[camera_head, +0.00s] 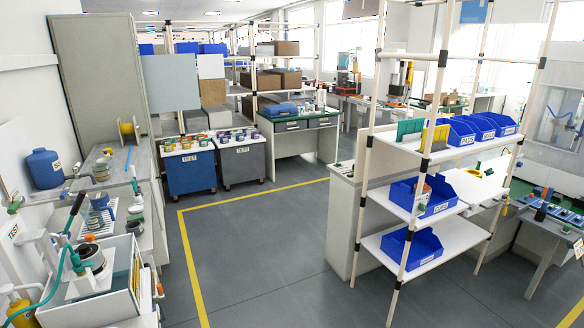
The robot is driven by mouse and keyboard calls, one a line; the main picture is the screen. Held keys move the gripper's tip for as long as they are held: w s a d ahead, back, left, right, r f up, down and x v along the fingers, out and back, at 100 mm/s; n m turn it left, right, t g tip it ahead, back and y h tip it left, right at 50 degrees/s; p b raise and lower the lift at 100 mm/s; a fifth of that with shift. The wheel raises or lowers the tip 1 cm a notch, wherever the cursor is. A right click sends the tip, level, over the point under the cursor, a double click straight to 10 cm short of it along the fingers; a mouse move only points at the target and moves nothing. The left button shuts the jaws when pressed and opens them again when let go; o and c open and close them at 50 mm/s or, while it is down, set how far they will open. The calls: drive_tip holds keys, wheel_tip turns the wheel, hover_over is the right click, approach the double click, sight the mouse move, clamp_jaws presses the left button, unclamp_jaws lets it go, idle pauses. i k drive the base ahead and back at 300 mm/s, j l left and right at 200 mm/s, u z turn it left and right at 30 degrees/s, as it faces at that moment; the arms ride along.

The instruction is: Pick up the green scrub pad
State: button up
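I cannot single out the green scrub pad for sure. Flat green pieces (409,131) stand upright on the top shelf of the white rack, beside a yellow one. A small green item (421,208) shows at a blue bin on the middle shelf. My gripper is not in view.
The white rack (430,161) with blue bins stands at the right. Blue and grey carts (190,172) stand behind. The grey floor (260,250) between, with yellow lines, is clear.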

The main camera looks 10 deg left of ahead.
sight(139, 217)
drive_tip(key=i+j+u, duration=0.2)
drive_tip(key=i+u, duration=0.2)
drive_tip(key=i, duration=0.25)
drive_tip(key=i+u, duration=0.4)
drive_tip(key=i, duration=0.2)
drive_tip(key=i+l+u, duration=0.35)
drive_tip(key=i, duration=0.3)
drive_tip(key=i+u, duration=0.15)
drive_tip(key=i, duration=0.5)
drive_tip(key=i+l+u, duration=0.15)
drive_tip(key=i, duration=0.55)
drive_tip(key=i+l+u, duration=0.15)
drive_tip(key=i, duration=0.5)
drive_tip(key=i+j+u, duration=0.15)
drive_tip(key=i+u, duration=0.15)
drive_tip(key=u, duration=0.15)
drive_tip(key=i+u, duration=0.45)
drive_tip(key=i+l+u, duration=0.1)
drive_tip(key=i+u, duration=0.15)
drive_tip(key=u, duration=0.2)
